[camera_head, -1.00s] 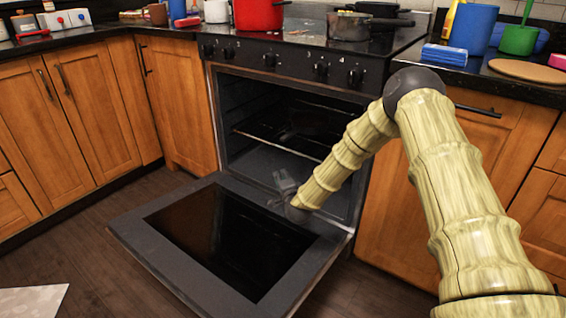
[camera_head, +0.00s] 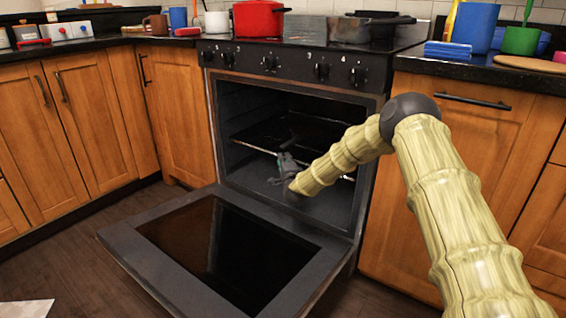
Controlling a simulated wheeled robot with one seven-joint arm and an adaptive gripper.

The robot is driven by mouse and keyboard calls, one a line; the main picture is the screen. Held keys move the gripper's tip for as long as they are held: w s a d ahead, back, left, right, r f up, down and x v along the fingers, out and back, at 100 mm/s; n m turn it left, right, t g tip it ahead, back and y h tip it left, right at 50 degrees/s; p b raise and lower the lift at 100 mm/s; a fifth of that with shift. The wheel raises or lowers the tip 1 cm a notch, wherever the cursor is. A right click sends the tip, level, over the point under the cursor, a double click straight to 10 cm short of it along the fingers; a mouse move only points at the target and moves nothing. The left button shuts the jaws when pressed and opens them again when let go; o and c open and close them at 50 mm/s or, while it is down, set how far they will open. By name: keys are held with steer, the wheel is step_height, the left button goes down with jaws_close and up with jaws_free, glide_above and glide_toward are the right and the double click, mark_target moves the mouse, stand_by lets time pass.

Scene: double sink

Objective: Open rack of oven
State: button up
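The oven (camera_head: 290,88) stands in the middle with its door (camera_head: 150,238) folded down and open, the dark glass facing up. Inside the cavity the rack (camera_head: 250,140) lies level at about mid-height, its front edge spanning the opening. My gripper (camera_head: 283,162) is inside the oven mouth, at or close to the rack's front edge. It is small and dark in this view, so I cannot tell whether its fingers are open or shut, or whether they touch the rack. My arm hides the right part of the rack's front edge.
The open door juts out low in front of the oven. Wooden cabinets flank it, one with a dark handle (camera_head: 472,102) on the right. A red pot (camera_head: 258,20) and a dark pan stand on the stovetop. Dark floor shows at the lower left.

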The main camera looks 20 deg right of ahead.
steer(key=shift+w+d+b, duration=0.2)
steer(key=shift+w+b, duration=0.25)
steer(key=shift+w, duration=1.1)
steer(key=shift+c, duration=0.4)
jaws_close()
